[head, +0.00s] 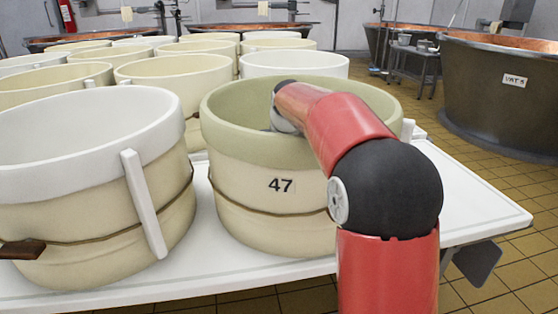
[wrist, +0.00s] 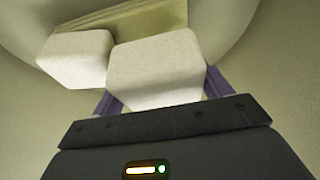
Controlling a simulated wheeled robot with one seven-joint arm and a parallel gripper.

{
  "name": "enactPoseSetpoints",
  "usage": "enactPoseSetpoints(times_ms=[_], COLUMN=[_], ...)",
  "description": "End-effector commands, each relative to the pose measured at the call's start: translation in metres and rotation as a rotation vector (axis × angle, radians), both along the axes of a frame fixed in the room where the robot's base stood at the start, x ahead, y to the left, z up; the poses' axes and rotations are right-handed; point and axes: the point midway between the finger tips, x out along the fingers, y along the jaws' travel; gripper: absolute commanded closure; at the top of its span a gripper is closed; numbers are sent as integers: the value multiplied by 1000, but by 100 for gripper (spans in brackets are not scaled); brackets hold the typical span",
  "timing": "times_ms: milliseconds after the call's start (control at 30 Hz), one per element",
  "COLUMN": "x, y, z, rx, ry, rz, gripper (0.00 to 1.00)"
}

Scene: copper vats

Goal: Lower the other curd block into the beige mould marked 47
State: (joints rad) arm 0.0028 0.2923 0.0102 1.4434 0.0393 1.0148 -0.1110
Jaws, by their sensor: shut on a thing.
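The beige mould marked 47 (head: 262,205) stands upright on the white table, with a greenish-beige rim. My red arm reaches over its rim, and my gripper is hidden inside it in the head view. In the wrist view my gripper (wrist: 160,90) is shut on a white curd block (wrist: 157,68), with a purple finger on each side. A second white curd block (wrist: 75,58) is inside the mould, just left of the held one. I cannot tell whether the two blocks touch, or whether the held block rests on the bottom.
A large white-rimmed mould (head: 85,130) stands close on the left, with a white strap on its side. Several more moulds (head: 180,75) fill the table (head: 470,205) behind. A dark vat (head: 500,95) stands at the right across the tiled floor.

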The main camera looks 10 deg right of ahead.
Motion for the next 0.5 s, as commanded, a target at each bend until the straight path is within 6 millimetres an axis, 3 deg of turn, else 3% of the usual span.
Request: enactPoseSetpoints(times_ms=[300,333,500], x=[0,0,0], y=[0,0,0], z=[1,1,1], rx=[0,0,0], ry=[-2,-2,-1], rz=[0,0,0], gripper=[56,20,0])
